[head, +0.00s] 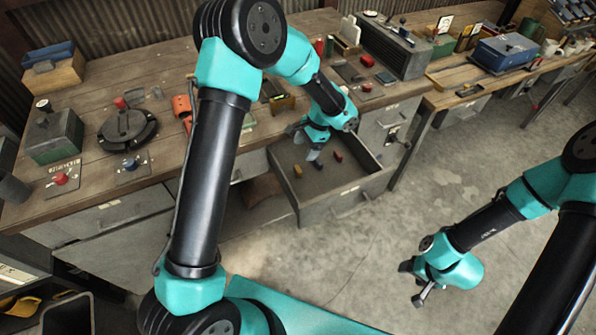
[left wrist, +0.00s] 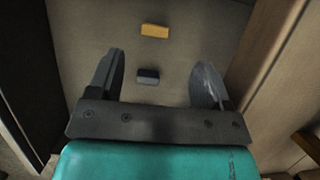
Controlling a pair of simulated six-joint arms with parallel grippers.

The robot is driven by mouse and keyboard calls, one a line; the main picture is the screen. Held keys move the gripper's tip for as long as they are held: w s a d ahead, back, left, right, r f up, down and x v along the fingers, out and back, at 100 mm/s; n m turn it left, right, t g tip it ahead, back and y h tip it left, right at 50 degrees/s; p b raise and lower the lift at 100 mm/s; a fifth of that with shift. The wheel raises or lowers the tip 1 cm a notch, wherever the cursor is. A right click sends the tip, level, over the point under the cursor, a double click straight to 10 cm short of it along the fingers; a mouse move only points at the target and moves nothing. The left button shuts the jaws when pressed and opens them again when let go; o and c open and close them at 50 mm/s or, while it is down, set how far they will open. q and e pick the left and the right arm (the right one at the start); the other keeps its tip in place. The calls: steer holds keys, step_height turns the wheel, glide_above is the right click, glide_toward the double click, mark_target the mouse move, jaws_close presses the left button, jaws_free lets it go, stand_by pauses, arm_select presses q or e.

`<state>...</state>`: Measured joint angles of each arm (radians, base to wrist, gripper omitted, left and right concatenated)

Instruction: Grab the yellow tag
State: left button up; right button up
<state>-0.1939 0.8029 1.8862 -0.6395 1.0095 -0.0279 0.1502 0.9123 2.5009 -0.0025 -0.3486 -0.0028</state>
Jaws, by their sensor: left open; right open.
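The yellow tag (head: 298,171) lies on the floor of the open drawer (head: 346,203). It also shows in the left wrist view (left wrist: 155,30), beyond my open fingertips. A dark blue tag (head: 318,165) lies beside it, and in the left wrist view this dark tag (left wrist: 148,76) is between my fingers but not visibly held. A red tag (head: 338,156) lies further right in the drawer. My left gripper (head: 306,146) is open and empty over the drawer. My right gripper (head: 412,283) is open and empty above the concrete floor, away from the drawer.
The wooden workbench (head: 95,95) behind carries a round black device (head: 127,128) and a grey box (head: 395,45). Concrete floor at right is open.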

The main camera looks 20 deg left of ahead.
mark_target(296, 169)
arm_select(q)
steer(key=x, duration=0.4)
steer(key=shift+f, duration=0.1)
steer(key=shift+d+x, duration=0.15)
steer(key=shift+x, duration=1.15)
steer(key=shift+d+x, duration=0.15)
steer(key=shift+x, duration=1.15)
steer(key=shift+f, duration=0.1)
steer(key=c, duration=1)
step_height(296, 169, up, 18)
